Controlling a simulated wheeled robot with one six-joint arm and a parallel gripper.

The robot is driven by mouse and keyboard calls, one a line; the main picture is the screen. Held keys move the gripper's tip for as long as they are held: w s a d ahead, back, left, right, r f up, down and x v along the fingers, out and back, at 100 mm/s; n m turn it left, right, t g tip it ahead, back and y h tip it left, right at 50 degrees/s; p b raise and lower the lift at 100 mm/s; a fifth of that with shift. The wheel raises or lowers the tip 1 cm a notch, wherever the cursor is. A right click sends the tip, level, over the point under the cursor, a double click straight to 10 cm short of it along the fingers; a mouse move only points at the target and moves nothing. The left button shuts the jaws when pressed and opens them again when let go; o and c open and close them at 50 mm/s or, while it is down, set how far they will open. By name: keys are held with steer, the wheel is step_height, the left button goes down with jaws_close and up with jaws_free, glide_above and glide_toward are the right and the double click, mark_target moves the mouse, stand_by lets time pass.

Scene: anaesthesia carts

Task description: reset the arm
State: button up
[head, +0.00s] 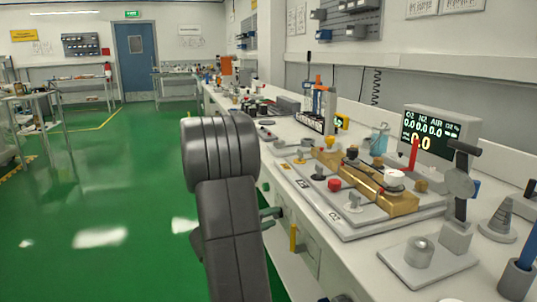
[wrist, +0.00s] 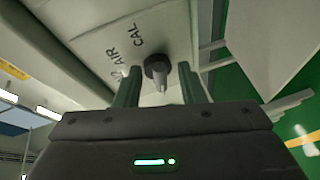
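My dark grey arm (head: 230,215) stands upright in the middle of the head view, beside the bench's front edge. My gripper (head: 270,217) is mostly hidden behind it; only greenish finger parts show near the bench front. In the wrist view my gripper (wrist: 163,82) has its two fingers spread apart, and nothing is clamped between them. A grey knob (wrist: 155,68) on a pale panel (wrist: 105,45) marked "AIR" and "CAL" shows between and beyond the fingertips. I cannot tell whether a finger touches it.
The white bench (head: 365,268) runs along the right with a valve board (head: 345,228), a gas display (head: 437,132) and a grey clamp stand (head: 459,185). A yellow handle (head: 293,238) is on the bench front. The green floor (head: 100,210) at left is open.

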steer(key=shift+a, duration=0.1)
steer(key=s+a+m+h+p, duration=0.1)
steer(key=s+a+m+p, duration=0.1)
steer(key=s+a, duration=0.7)
steer(key=shift+a+f+m+t, duration=0.3)
steer(key=shift+a+m+t, duration=0.1)
steer(key=shift+a+m, duration=0.1)
stand_by(2.7)
steer(key=shift+s, duration=0.1)
